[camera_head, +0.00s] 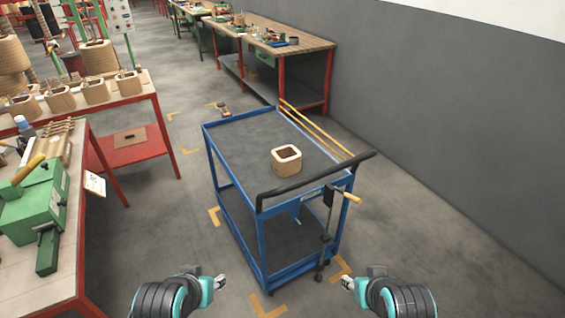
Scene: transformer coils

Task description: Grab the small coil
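A small tan coil (286,161), a short rounded-square ring with an open centre, stands on the grey top shelf of the blue cart (240,186), near its handle side. My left gripper (221,281) is low in the picture, left of the cart and apart from it. My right gripper (347,284) is low in the picture, just right of the cart's near corner and apart from the coil. Both grippers look empty. Their fingers are too small to show whether they are open or shut.
The cart has a black handle (315,180) on the near side. A red-framed table (100,95) with several coils and a workbench with a green machine (35,205) stand at left. A long bench (285,45) lines the grey wall. Floor at right is clear.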

